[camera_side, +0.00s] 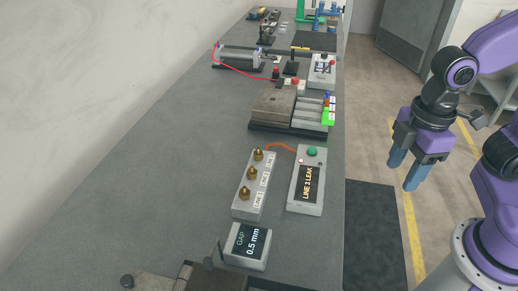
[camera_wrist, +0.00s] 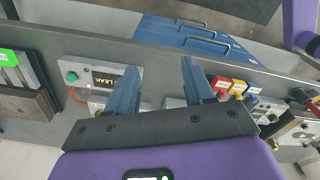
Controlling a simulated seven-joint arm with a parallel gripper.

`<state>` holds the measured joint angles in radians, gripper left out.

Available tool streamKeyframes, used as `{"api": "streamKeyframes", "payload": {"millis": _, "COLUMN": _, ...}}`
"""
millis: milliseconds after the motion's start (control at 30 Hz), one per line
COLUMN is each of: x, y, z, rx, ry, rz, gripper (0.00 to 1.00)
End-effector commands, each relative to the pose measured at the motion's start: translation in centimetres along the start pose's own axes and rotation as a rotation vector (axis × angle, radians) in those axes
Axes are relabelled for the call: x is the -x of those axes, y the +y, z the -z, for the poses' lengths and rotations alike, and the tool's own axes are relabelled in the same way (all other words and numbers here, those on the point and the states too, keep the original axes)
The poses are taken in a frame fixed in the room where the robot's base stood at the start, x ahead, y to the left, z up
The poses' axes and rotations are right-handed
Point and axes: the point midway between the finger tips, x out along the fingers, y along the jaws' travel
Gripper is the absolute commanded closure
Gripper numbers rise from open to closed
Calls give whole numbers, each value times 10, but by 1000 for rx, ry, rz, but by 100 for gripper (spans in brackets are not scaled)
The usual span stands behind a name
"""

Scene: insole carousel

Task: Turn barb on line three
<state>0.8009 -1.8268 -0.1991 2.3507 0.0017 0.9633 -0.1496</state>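A grey block (camera_side: 248,206) with several brass barbs in a row stands on the bench in the side view. The nearest barb (camera_side: 244,193), the middle barb (camera_side: 251,174) and the farthest barb (camera_side: 258,155) each have a small white label beside them; the label numbers are too small to read surely. A grey box (camera_side: 305,205) to the right has a green button and a display reading "LINE 3 LEAK"; it also shows in the wrist view (camera_wrist: 132,88). My gripper (camera_side: 404,174) is open and empty, right of the bench and apart from the barbs. Its two blue fingers are spread in the wrist view (camera_wrist: 159,68).
A box reading "GAP 0.5 mm" (camera_side: 247,246) stands at the near end of the bench (camera_side: 170,180). An orange cable (camera_side: 281,146) runs between block and display box. Farther back are a tray fixture (camera_side: 272,106) and a red cable (camera_side: 240,71). The bench's left side is clear.

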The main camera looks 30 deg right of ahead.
Motion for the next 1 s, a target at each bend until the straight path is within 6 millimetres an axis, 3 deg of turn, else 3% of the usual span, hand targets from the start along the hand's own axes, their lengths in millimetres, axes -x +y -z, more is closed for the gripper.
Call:
{"api": "streamKeyframes", "payload": {"millis": 33, "x": 4, "y": 11, "z": 19, "rx": 22, "ry": -1, "rz": -1, "gripper": 48}}
{"api": "streamKeyframes", "payload": {"millis": 200, "x": 17, "y": 50, "z": 76, "rx": 126, "ry": -8, "rz": -1, "gripper": 48}}
{"api": "streamKeyframes", "payload": {"millis": 500, "x": 27, "y": 130, "z": 160, "rx": 308, "ry": -17, "rz": 1, "gripper": 48}}
{"api": "streamKeyframes", "payload": {"millis": 800, "x": 23, "y": 215, "z": 216, "rx": 483, "ry": -24, "rz": 8, "gripper": 48}}
{"api": "streamKeyframes", "payload": {"millis": 1000, "x": 18, "y": 252, "z": 230, "rx": 562, "ry": -25, "rz": 10, "gripper": 48}}
